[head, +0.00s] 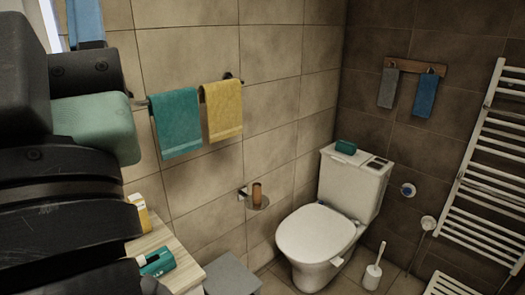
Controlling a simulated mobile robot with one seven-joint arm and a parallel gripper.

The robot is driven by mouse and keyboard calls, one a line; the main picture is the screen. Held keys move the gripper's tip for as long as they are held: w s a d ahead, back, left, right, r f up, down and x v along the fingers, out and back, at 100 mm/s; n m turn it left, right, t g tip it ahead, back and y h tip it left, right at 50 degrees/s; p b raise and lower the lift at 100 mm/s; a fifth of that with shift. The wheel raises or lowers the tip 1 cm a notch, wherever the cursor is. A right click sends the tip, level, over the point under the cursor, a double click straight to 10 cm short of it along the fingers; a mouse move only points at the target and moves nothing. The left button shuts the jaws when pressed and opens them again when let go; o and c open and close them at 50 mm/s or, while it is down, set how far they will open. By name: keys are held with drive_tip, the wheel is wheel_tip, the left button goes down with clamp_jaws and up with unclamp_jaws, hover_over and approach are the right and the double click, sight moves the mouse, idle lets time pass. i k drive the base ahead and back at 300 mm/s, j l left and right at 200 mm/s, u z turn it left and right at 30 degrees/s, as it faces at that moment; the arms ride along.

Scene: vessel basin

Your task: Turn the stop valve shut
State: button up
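Two small round fittings are on the dark tiled wall right of the toilet: a white one with a blue middle (408,190) and a pale one (428,222) lower and further right. They are too small for me to tell which is the stop valve, or how its handle is turned. Dark parts of my arm fill the left edge, close to the camera, with a teal-green block among them. I cannot tell if that block belongs to the arm. My gripper's fingertips do not show. The visible arm parts are far from both fittings.
The toilet (315,235) stands in the corner, a toilet brush (372,270) to its right. A white towel radiator (490,165) is on the right wall. A grey stool (232,277) and wooden-topped cabinet (158,238) stand at lower left. Little floor shows.

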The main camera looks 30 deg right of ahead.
sight(407, 191)
drive_tip(key=l+z, duration=0.1)
drive_tip(key=z, duration=1.55)
drive_tip(key=i+j+z, duration=0.15)
drive_tip(key=i, duration=0.3)
drive_tip(key=i+j+z, duration=0.2)
drive_tip(key=i+j, duration=0.15)
drive_tip(key=i, duration=0.1)
